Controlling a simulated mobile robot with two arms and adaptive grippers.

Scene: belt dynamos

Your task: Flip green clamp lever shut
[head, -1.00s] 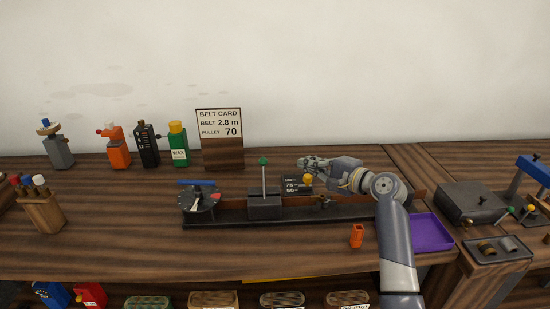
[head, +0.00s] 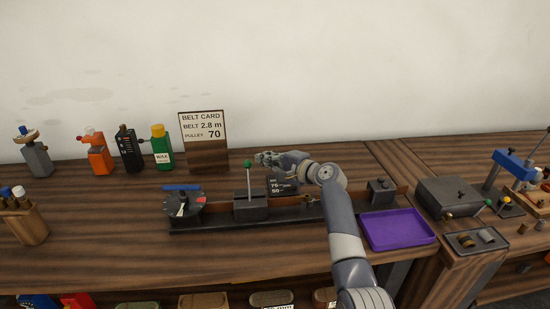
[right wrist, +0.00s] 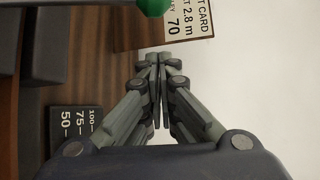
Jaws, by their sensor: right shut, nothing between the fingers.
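The green clamp lever (head: 248,176) is a thin rod with a green ball on top. It stands upright on a dark clamp block (head: 251,208) on the long black rail. My right gripper (head: 262,157) is shut and empty, just right of the green ball at about its height. Whether they touch cannot be told from the head view. In the right wrist view the green ball (right wrist: 153,5) shows at the top edge, and the shut fingers (right wrist: 158,60) point toward the belt card, apart from the ball in the picture. My left gripper is not in view.
The belt card (head: 203,130) stands behind the rail. A round dial (head: 184,208) sits at the rail's left end, and a small number plate (head: 279,186) is below my gripper. A purple tray (head: 398,229) lies to the right. Several bottles stand at the back left.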

